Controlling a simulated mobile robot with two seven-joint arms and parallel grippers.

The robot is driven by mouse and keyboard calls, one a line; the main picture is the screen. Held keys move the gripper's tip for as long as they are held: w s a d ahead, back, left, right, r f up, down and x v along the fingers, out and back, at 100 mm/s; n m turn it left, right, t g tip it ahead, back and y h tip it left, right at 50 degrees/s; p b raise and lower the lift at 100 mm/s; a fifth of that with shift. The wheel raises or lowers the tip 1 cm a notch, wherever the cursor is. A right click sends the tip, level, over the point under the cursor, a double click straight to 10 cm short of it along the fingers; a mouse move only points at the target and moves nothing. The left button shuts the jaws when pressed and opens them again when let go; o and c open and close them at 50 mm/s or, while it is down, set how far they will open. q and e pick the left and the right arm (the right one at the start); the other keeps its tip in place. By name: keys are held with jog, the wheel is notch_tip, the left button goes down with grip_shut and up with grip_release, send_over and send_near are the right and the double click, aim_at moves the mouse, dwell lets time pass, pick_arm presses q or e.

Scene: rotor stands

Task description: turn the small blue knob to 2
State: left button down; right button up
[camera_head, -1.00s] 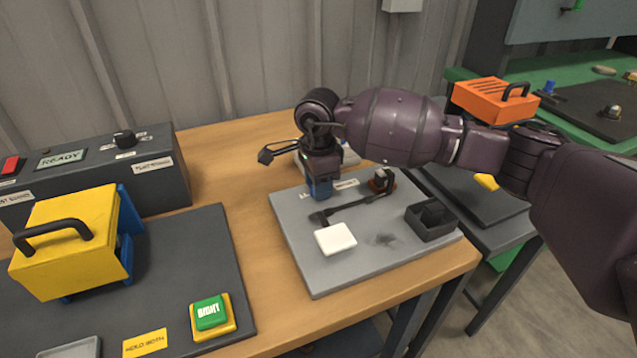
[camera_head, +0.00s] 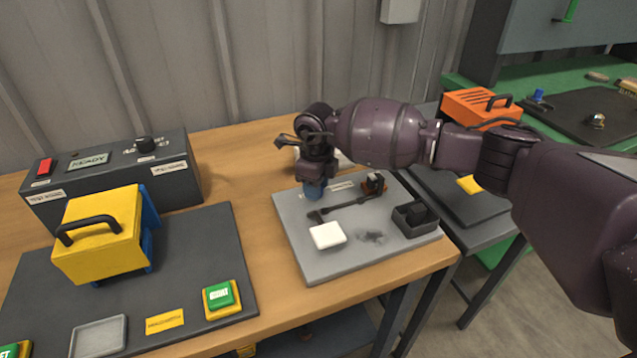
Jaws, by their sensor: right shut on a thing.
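My right gripper (camera_head: 313,181) points down over the back left part of a grey plate (camera_head: 300,244) on the wooden table. It is shut on a small blue thing (camera_head: 313,190), which looks like the small blue knob. The gripper hides the knob's upper part, and I cannot read any number or pointer on it. A label lies just right of the knob, too small to read. My left gripper is not in view.
On the plate are a white block (camera_head: 327,235), a dark rod-like tool (camera_head: 343,206) and a black open box (camera_head: 414,220). Left stand a yellow handled box (camera_head: 98,236), a green button (camera_head: 219,294) and a grey console (camera_head: 113,176). An orange handled box (camera_head: 478,108) is at the right.

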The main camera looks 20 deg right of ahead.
jog(key=shift+r+m+p, duration=0.3)
jog(key=shift+m+p, duration=0.15)
jog(key=shift+m, duration=0.35)
jog(key=shift+f+m+p, duration=0.15)
jog(key=shift+m+p, duration=0.45)
jog(key=shift+m, duration=0.8)
jog(key=shift+f, duration=0.15)
jog(key=o, duration=0.9)
